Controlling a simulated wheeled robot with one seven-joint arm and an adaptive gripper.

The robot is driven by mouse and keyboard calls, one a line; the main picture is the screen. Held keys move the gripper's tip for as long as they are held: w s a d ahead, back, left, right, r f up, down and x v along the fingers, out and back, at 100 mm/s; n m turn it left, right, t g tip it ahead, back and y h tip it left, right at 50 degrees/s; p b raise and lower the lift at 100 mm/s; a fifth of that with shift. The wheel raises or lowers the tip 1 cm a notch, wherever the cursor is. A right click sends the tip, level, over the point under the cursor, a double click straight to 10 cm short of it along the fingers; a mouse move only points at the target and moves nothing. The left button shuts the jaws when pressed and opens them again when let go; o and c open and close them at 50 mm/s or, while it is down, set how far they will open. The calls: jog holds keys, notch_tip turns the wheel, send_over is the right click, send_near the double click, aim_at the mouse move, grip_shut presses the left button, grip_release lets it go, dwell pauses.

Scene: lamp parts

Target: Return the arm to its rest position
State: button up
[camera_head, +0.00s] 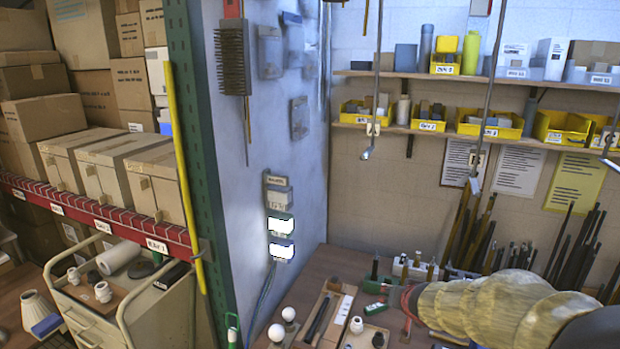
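A beige, rounded, segmented form (490,305) reaches in from the lower right corner over the workbench; it looks like part of my arm, but I cannot be sure. I make out no gripper fingers. Two white bulbs (289,313) stand at the near left of the wooden workbench (325,262). A small tray beside them holds a white socket-like part (356,325) and a dark part (378,340). A pale lamp shade (38,308) stands on a surface at the far lower left. White fittings (103,291) lie on a cream cart (137,308).
A green post (200,150) and a grey wall panel (270,130) stand left of the bench. Long rods (470,235) stand at its back. Shelves with yellow bins (490,123) line the back wall. Thin poles hang in front. Boxes (75,170) fill the left rack.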

jog(key=s+r+g+h+b, duration=0.1)
jog(key=s+r+b, duration=0.15)
jog(key=s, duration=0.95)
jog(key=s+r+g+h+b, duration=0.1)
jog(key=s+r, duration=0.3)
jog(key=s, duration=0.8)
jog(key=s+a+f+n+g+y, duration=0.1)
jog(key=s+a, duration=0.1)
jog(key=s, duration=0.4)
jog(key=s+a+f+n+g+y+b, duration=0.1)
jog(key=s+a+n, duration=0.1)
jog(key=s, duration=0.5)
jog(key=shift+s+a+f, duration=0.15)
jog(key=shift+s+a, duration=0.05)
jog(key=shift+a, duration=0.15)
